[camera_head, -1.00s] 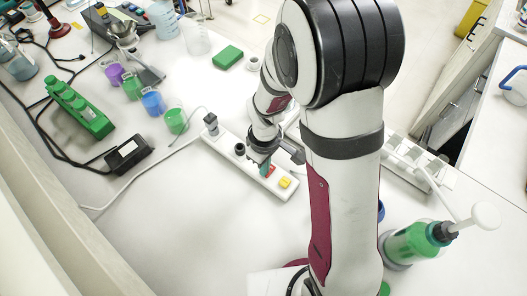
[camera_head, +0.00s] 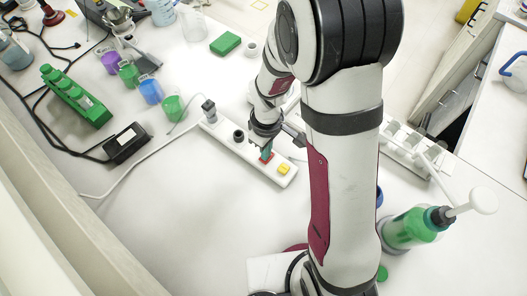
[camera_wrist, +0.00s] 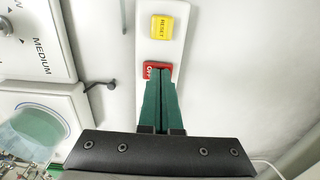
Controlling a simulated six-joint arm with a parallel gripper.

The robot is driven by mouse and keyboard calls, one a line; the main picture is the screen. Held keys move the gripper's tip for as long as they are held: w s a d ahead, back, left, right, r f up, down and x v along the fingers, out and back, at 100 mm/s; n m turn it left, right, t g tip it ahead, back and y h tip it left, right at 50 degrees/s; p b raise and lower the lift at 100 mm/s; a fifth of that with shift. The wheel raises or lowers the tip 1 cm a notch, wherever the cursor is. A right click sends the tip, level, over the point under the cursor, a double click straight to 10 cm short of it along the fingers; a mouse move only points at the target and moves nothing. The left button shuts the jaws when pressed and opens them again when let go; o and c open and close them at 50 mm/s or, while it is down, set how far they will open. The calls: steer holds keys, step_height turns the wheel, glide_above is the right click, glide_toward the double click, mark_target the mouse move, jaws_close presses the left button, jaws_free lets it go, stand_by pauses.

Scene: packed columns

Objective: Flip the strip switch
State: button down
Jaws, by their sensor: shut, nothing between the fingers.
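A white power strip (camera_head: 222,137) lies on the bench in the head view, with a grey plug in one end. Its red switch (camera_wrist: 151,67) and a yellow RESET button (camera_wrist: 162,27) show in the wrist view. The yellow button also shows in the head view (camera_head: 284,169). My gripper (camera_wrist: 161,74) is shut and empty, its green fingertips together at the near edge of the red switch. In the head view the fingertips (camera_head: 266,152) stand over the red switch. The fingers hide part of the switch, and I cannot tell whether they touch it.
Purple, green and blue beakers (camera_head: 150,91) stand left of the strip. A black adapter (camera_head: 126,143) and cables lie farther left. A green-filled pump bottle (camera_head: 410,228) stands at right.

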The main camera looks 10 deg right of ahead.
steer(key=shift+w+d+r, duration=0.1)
steer(key=shift+w, duration=0.05)
steer(key=shift+r, duration=0.25)
step_height(320, 180, up, 13)
steer(key=w+d, duration=0.1)
steer(key=shift+w+d+r, duration=0.15)
steer(key=shift+w+d, duration=0.1)
